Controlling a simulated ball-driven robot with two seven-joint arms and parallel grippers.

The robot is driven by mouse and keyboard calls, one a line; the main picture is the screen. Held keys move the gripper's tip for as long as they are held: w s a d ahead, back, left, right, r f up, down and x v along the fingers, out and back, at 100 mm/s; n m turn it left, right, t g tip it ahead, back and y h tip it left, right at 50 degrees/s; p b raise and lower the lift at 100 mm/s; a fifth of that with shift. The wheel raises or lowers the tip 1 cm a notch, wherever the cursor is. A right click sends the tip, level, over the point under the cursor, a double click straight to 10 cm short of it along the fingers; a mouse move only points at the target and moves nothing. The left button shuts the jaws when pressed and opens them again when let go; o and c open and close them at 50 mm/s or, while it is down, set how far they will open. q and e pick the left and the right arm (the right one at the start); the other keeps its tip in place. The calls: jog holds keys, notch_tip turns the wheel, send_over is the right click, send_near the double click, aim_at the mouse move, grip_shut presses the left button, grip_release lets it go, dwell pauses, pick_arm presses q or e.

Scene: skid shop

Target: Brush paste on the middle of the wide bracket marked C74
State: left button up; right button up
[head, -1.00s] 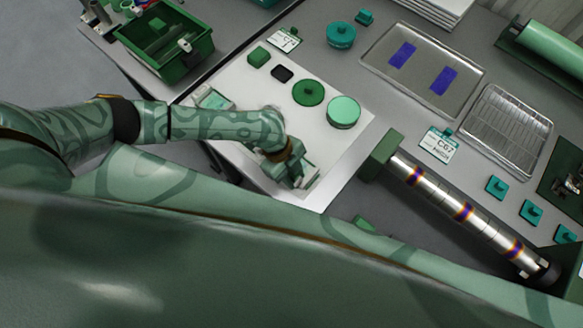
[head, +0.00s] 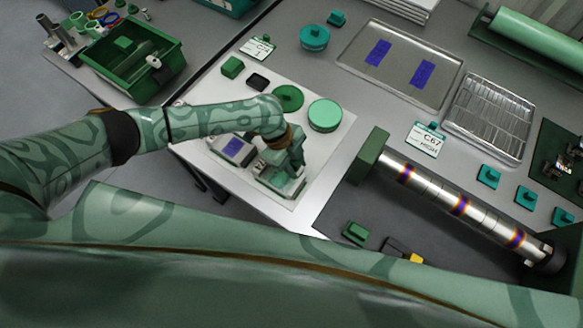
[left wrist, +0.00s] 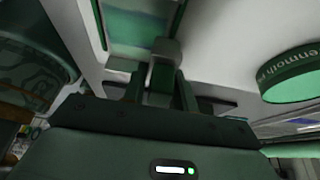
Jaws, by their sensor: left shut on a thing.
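My left gripper (head: 284,182) is low over the near part of the white board (head: 312,160), with its jaws shut. In the left wrist view, a small grey block (left wrist: 163,60) is between the fingers; its lower end is hidden. Behind it is a flat teal panel with green edges (left wrist: 140,25). A grey piece with a purple patch (head: 232,148) lies left of the gripper; I cannot tell if it is the wide bracket. The card (head: 258,47) beyond the board reads C7 with the last digit unclear. My right gripper is not in view.
A light teal round tin (head: 325,115), a dark green disc (head: 287,98) and a green block (head: 232,67) stand on the board. To the right are a metal tray with purple patches (head: 440,103), a wire rack (head: 490,118) and a C67 card (head: 426,138). A green bin (head: 176,80) stands left.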

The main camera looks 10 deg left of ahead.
aim_at(295, 162)
pick_arm(q)
jog(key=shift+r, duration=0.1)
notch_tip(295, 162, up, 6)
jog(key=p, duration=0.5)
jog(key=shift+s, duration=0.1)
notch_tip(295, 162, up, 3)
jog(key=p, duration=0.3)
jog(key=shift+r, duration=0.1)
dwell(0.6)
